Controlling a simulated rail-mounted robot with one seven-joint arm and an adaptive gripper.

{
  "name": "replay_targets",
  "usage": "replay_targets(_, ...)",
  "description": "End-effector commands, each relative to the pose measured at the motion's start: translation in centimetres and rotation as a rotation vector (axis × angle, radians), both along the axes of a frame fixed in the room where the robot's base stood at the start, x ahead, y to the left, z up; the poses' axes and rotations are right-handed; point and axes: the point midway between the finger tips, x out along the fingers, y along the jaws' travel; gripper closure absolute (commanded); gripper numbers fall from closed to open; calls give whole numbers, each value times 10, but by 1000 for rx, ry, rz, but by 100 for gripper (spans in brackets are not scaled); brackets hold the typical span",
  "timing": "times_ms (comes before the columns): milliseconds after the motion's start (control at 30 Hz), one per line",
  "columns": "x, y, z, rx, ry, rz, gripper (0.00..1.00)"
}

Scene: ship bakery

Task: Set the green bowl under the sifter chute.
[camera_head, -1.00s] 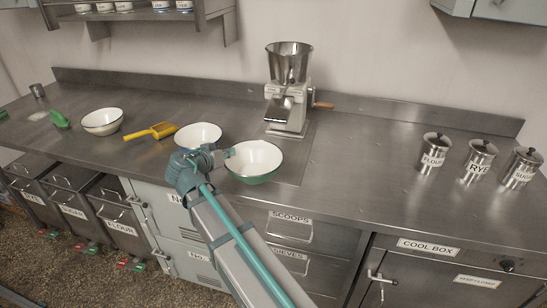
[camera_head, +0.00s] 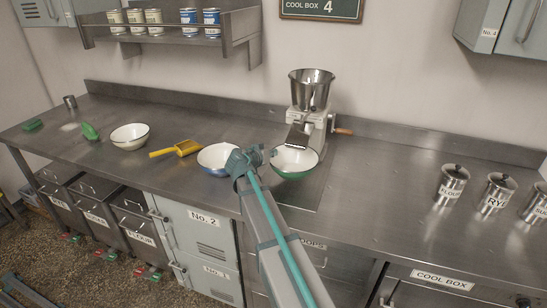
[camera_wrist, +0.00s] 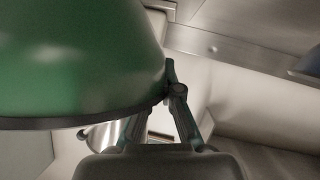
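The green bowl (camera_head: 294,172), white inside, is at the front of the sifter (camera_head: 308,118), close below its chute (camera_head: 297,137). I cannot tell whether it rests on the counter or hangs just above it. My gripper (camera_head: 266,156) is at the bowl's left rim. In the wrist view the bowl's green outer wall (camera_wrist: 80,60) fills the upper left, and my gripper's fingers (camera_wrist: 170,85) meet at its dark rim, shut on it. The exact contact is partly hidden.
A blue bowl (camera_head: 215,170) stands just left of my gripper. A yellow scoop (camera_head: 180,148) and another white bowl (camera_head: 130,137) lie further left. The sifter's crank handle (camera_head: 343,131) sticks out right. Labelled canisters (camera_head: 453,184) stand at the right; the counter between is clear.

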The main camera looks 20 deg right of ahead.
Motion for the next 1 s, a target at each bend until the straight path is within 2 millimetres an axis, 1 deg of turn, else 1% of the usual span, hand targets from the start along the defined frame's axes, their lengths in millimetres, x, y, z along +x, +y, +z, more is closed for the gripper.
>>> replay_targets(200,9,-13,0,-1,2,-1,100)
replay_targets(400,7,-11,-25,-2,4,0,100)
replay_targets(533,7,-11,-34,-2,2,0,100)
replay_targets(933,7,-11,-38,-2,0,0,100)
replay_targets(967,7,-11,-38,0,0,0,96)
replay_targets(1000,7,-11,-38,0,0,0,89)
